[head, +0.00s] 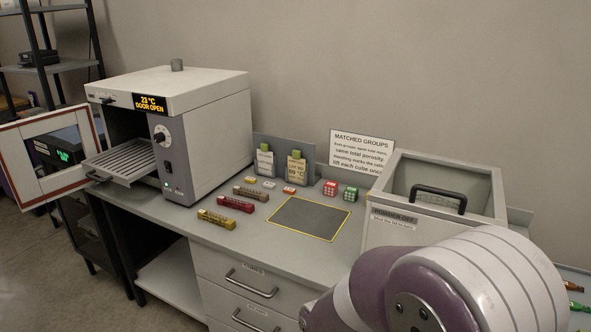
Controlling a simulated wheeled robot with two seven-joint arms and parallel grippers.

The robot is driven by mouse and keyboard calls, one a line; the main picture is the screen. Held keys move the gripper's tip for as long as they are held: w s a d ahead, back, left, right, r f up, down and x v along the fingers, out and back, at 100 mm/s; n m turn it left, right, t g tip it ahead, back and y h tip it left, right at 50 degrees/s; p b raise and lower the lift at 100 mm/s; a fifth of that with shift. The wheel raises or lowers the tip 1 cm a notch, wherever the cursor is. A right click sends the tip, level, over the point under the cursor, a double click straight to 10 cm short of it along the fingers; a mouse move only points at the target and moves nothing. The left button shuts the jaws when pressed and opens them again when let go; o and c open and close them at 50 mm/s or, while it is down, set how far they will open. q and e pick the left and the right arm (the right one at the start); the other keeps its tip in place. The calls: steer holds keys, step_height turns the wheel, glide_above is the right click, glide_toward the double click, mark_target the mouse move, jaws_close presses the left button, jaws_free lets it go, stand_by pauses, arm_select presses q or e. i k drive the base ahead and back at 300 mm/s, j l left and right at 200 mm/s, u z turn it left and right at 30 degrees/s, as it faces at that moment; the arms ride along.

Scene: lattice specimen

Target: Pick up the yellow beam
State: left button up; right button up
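The yellow beam (217,219) lies flat near the front edge of the grey bench, in front of the oven's right side. A red beam (235,204) lies just behind it, and a brownish-grey beam (250,193) lies behind the red one. The three lie roughly parallel and apart. Nothing touches the yellow beam from above. Neither of my grippers shows in the head view. A purple and white link of my arm fills the lower right corner and hides part of the bench there.
An oven (218,126) stands at left with its door (20,135) open and a rack (118,166) out. A yellow-edged dark mat (310,218) is empty. Red (330,188) and green (350,193) cubes sit behind it. A grey box (390,232) with a handle stands at right.

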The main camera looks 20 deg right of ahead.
mark_target(230, 224)
steer(key=i+j+z, duration=0.15)
steer(key=i, duration=0.3)
steer(key=i+j+z, duration=0.2)
steer(key=i, duration=0.3)
steer(key=i+j+z, duration=0.15)
steer(key=i, duration=0.3)
steer(key=i+j+z, duration=0.15)
steer(key=i, duration=0.3)
steer(key=j, duration=0.1)
